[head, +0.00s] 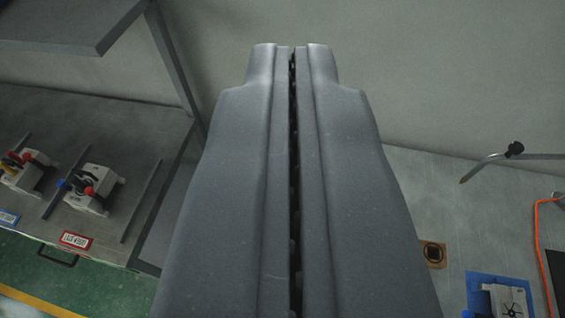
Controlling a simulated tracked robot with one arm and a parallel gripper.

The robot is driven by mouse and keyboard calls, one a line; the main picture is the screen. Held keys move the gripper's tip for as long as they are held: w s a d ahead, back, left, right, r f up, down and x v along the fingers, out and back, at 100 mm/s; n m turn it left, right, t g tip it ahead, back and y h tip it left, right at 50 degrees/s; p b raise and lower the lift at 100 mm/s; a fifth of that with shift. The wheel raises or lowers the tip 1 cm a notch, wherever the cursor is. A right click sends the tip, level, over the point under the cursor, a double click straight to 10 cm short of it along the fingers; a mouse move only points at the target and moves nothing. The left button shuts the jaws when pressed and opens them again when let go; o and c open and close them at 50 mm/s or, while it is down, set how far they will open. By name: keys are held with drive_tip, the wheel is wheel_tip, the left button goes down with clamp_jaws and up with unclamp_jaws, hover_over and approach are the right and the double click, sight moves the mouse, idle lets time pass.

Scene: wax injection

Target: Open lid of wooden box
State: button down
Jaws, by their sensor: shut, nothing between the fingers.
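My gripper (292,52) fills the middle of the head view, its two grey fingers pressed together with only a thin dark seam between them. It points away from me toward the grey wall and holds nothing. A small brown, wood-coloured piece (428,264) with a dark square and a ring mark lies on the grey table to the right of my gripper. My right finger may hide part of it, and I cannot tell whether it is the wooden box or its lid. No other box or lid shows.
At left, a metal bench (60,120) holds white devices (92,188) under a shelf (70,22).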

drive_tip(key=w+f+g+p, duration=0.25)
drive_tip(key=w+f, duration=0.25)
drive_tip(key=w, duration=0.7)
drive_tip(key=w+f+m+g+p, duration=0.25)
drive_tip(key=w+f+g, duration=0.45)
drive_tip(key=w+f, duration=1.05)
wheel_tip(320, 180, down, 28)
drive_tip(key=s+g+p, duration=0.2)
drive_tip(key=g+p, duration=0.2)
drive_tip(key=g, duration=0.1)
drive_tip(key=shift+s+a+f, duration=0.2)
drive_tip(key=shift+s+a, duration=0.05)
drive_tip(key=shift+s, duration=0.05)
